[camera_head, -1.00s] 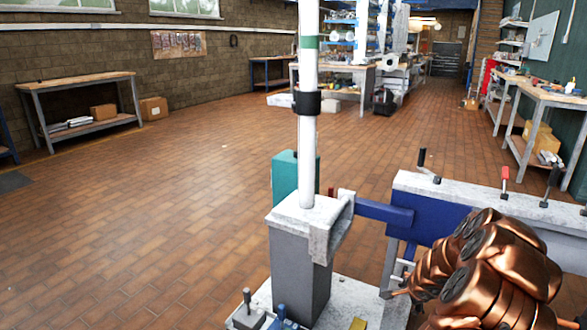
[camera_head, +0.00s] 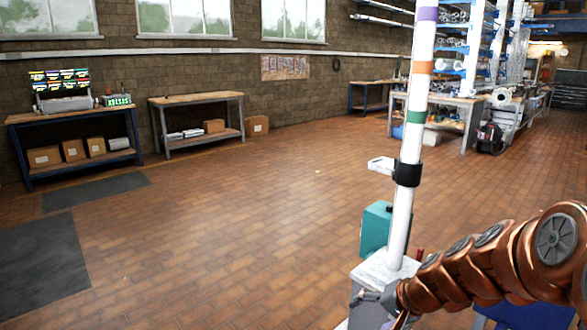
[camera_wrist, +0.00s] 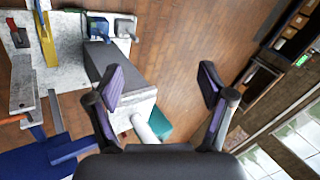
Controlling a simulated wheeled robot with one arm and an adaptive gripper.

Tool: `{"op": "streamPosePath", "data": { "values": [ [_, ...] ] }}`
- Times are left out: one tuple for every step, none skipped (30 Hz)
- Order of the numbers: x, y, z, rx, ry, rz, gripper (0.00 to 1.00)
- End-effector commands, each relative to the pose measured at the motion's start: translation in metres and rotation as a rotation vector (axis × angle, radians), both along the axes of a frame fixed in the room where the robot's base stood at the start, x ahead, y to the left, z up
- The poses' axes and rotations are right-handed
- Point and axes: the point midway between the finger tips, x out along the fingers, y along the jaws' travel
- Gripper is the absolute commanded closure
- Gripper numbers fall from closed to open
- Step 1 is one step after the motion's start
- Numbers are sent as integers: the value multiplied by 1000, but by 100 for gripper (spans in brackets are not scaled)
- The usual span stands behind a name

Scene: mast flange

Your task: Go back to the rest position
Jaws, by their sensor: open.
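The white mast (camera_head: 402,215) stands upright with purple, orange and green bands and a black collar (camera_head: 407,173). Its flange is the pale block (camera_head: 385,268) at its foot, on a grey post that also shows in the wrist view (camera_wrist: 106,58). My copper arm enters the head view from the right, and my gripper (camera_head: 378,303) is small and partly hidden near the flange. In the wrist view my gripper (camera_wrist: 165,84) has its two purple-padded fingers wide apart with nothing between them. The mast (camera_wrist: 145,128) shows there beyond the left finger.
A teal box (camera_head: 376,228) stands behind the mast. Workbenches (camera_head: 197,98) line the far wall, and dark mats (camera_head: 40,258) lie at left. The tiled floor between is wide and clear. A blue beam and a fixture plate (camera_wrist: 75,82) lie left of my gripper in the wrist view.

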Motion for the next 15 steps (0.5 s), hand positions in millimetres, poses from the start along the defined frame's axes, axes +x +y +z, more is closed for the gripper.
{"op": "streamPosePath", "data": {
  "values": [
    [-18,13,25,-23,12,58,19],
    [-29,20,32,-34,27,91,19],
    [-45,28,40,-51,47,135,19],
    [-56,32,47,-66,59,164,19],
    [-68,37,53,-80,74,194,19],
    [-85,42,60,-99,98,235,19],
    [-97,44,66,-115,115,261,19],
    [-109,46,71,-134,132,287,19],
    [-127,47,78,-158,158,322,19],
    [-139,48,83,-175,176,344,19],
    [-151,48,89,-194,194,367,19],
    [-167,46,96,-221,219,395,19],
    [-179,45,102,-242,237,416,19],
    [-190,42,107,-263,257,432,19],
    [-207,38,114,-293,285,454,19]
  ]
}}
